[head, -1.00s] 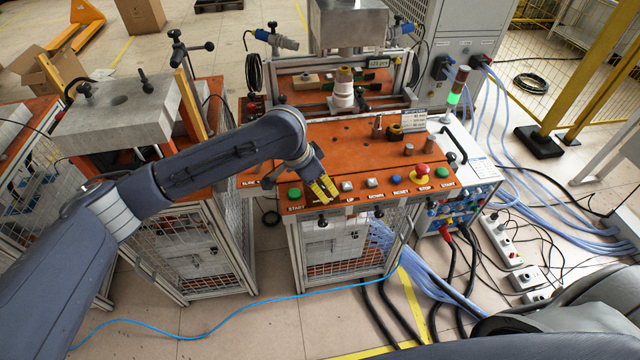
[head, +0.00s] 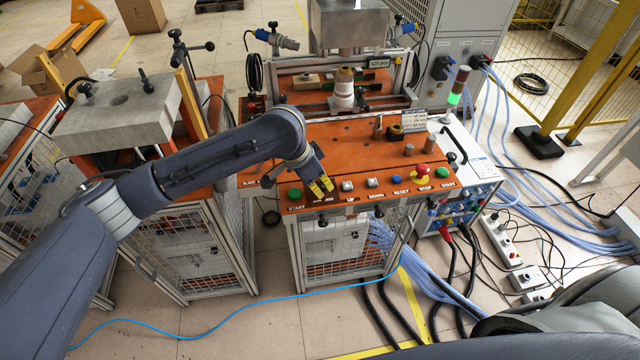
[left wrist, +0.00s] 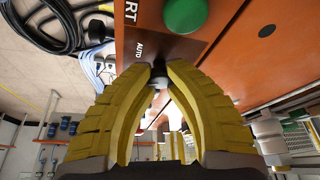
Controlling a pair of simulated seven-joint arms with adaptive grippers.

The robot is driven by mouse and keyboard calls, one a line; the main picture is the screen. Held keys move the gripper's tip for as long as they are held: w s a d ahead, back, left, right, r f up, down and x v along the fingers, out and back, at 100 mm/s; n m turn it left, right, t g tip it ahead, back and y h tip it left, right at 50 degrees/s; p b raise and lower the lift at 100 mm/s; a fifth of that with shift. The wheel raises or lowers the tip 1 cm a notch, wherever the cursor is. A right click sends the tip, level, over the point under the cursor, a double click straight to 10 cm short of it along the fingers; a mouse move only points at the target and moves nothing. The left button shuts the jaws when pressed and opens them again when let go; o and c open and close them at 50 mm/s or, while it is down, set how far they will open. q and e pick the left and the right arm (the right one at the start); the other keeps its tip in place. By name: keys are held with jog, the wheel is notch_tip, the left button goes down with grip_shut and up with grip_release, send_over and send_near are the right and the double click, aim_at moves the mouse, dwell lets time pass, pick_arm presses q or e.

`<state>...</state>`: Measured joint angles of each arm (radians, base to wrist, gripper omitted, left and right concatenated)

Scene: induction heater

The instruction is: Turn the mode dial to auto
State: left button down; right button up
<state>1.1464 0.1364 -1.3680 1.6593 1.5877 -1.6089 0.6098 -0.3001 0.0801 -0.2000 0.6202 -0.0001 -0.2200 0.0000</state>
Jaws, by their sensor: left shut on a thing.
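My left gripper (head: 322,187) is over the front row of controls on the orange panel (head: 345,145), between the green START button (head: 295,194) and the white UP button (head: 347,186). In the left wrist view its yellow fingers (left wrist: 160,78) close on the mode dial (left wrist: 158,80), a small dark and grey knob beside the AUTO label (left wrist: 139,52). The fingers hide most of the dial, so its pointing direction cannot be told. In the head view the dial is hidden behind the fingers. My right gripper is not in view.
A signal tower (head: 458,86) shows green at the back right. Cables lie on the floor.

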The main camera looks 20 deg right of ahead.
pick_arm(q)
jog(key=shift+m, duration=0.3)
jog(key=m+g, duration=0.2)
jog(key=m, duration=0.2)
jog(key=shift+w+m, duration=0.1)
jog(key=shift+m, duration=0.3)
jog(key=m+g, duration=0.1)
jog(key=m, duration=0.2)
jog(key=m+g, duration=0.1)
jog(key=m, duration=0.2)
jog(key=shift+d+y, duration=0.2)
jog(key=shift+y, duration=0.2)
jog(key=shift+m, duration=0.3)
jog(key=c, duration=1.1)
grip_release()
jog(key=shift+a, duration=0.1)
jog(key=v, duration=1.2)
jog(key=shift+w, duration=0.2)
